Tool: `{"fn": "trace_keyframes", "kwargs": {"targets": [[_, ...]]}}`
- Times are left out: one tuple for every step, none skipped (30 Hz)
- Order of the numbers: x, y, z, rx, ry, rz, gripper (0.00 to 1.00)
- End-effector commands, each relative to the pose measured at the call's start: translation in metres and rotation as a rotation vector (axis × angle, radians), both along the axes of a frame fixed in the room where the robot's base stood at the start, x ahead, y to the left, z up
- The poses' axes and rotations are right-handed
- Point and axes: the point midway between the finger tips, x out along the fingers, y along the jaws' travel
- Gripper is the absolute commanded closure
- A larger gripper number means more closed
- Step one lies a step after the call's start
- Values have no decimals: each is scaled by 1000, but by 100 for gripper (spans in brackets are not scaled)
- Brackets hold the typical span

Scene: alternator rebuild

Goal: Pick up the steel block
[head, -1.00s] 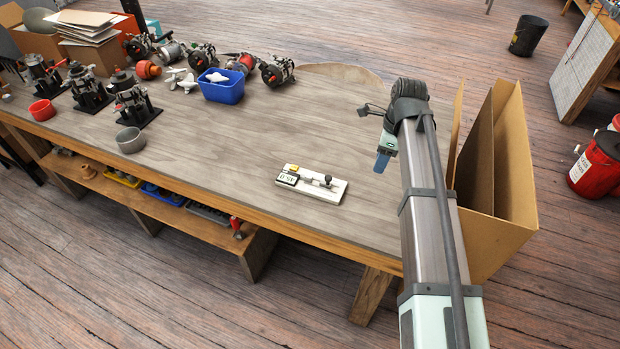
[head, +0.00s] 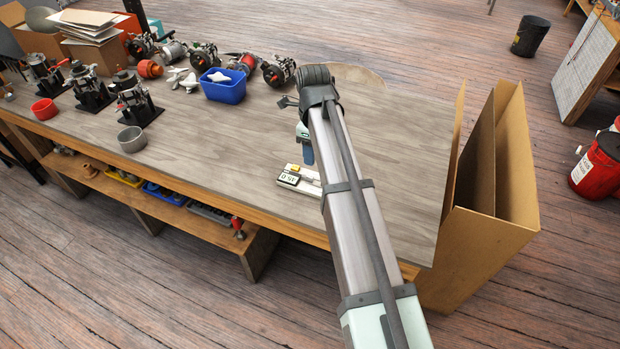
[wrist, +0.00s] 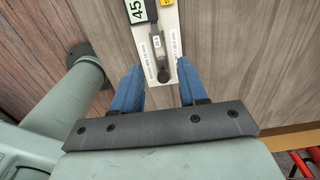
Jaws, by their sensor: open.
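My gripper (head: 307,153) hangs over the right part of a white gauge board (head: 300,190) near the table's front edge. In the wrist view, its two blue fingers (wrist: 158,88) are apart and empty, on either side of the board's near end. The board (wrist: 143,52) carries a number display (wrist: 135,11), a dark bar and a dark round knob (wrist: 163,75). A small pale block with printed marks (wrist: 157,41) sits between bar and knob; I cannot tell for sure that it is the steel block. My arm hides the board's right end in the head view.
A blue bin (head: 222,87) and a grey bowl (head: 132,139) stand farther left. Several alternator parts line the back of the table. A tall open cardboard box (head: 490,210) stands at the right end. The tabletop around the board is mostly clear.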

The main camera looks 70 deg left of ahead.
Motion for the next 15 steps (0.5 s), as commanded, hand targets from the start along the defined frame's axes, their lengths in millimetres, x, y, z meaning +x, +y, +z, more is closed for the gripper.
{"fn": "trace_keyframes", "kwargs": {"targets": [[0,-1,-9,-1,1,0,57],[0,-1,-14,-1,1,0,57],[0,-1,-19,-1,1,0,57],[0,-1,-23,-1,1,0,57],[0,-1,-26,-1,1,0,57],[0,-1,-29,-1,1,0,57],[0,0,-31,0,0,0,57],[0,0,-33,1,1,0,57],[0,0,-35,1,0,0,57],[0,0,-36,1,0,0,57],[0,0,-36,1,0,0,57],[0,0,-37,1,0,1,57],[0,0,-38,1,0,1,57],[0,0,-39,1,1,1,57],[0,0,-41,1,1,1,57]]}}
